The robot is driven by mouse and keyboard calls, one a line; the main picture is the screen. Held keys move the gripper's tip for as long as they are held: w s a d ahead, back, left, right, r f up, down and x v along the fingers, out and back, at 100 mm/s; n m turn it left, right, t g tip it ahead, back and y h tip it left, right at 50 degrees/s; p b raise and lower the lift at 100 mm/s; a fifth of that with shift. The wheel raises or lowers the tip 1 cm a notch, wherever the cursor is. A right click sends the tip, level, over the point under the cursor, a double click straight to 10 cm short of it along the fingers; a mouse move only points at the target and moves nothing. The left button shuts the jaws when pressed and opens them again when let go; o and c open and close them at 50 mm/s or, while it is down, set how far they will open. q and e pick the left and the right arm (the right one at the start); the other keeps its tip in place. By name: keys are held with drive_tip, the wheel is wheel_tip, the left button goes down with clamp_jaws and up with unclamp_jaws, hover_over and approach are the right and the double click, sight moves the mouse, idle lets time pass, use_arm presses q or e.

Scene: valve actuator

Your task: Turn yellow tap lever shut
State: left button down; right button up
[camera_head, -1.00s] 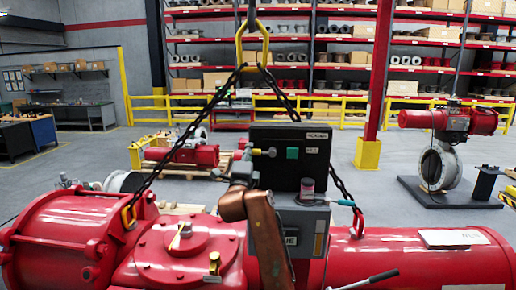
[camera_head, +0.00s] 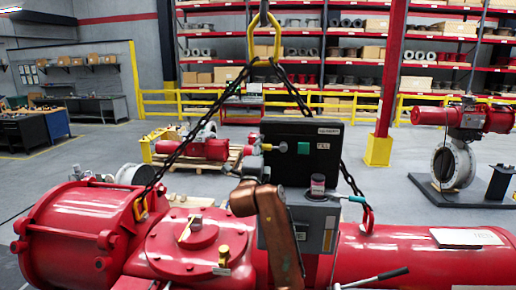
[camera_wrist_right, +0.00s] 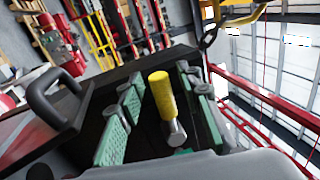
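In the right wrist view the yellow tap lever (camera_wrist_right: 162,95) is a short yellow cylinder on a silver metal fitting (camera_wrist_right: 175,133). My right gripper (camera_wrist_right: 160,98) is open, with its green-padded fingers on either side of the lever. Gaps show between the lever and both pads. In the head view a small yellow part (camera_head: 266,147), which looks like the lever, sits at the left side of the black control box (camera_head: 318,160). The right gripper's fingers cannot be made out there. My left gripper is not in view.
Red actuator cylinders (camera_head: 420,258) fill the foreground. Chains (camera_head: 190,140) slope down from a yellow lifting ring (camera_head: 265,43) on both sides of the box. A black-gripped metal rod (camera_head: 375,280) sticks out at the bottom. Shelves and yellow railings stand far behind.

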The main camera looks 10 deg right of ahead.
drive_tip(key=v, duration=1.2)
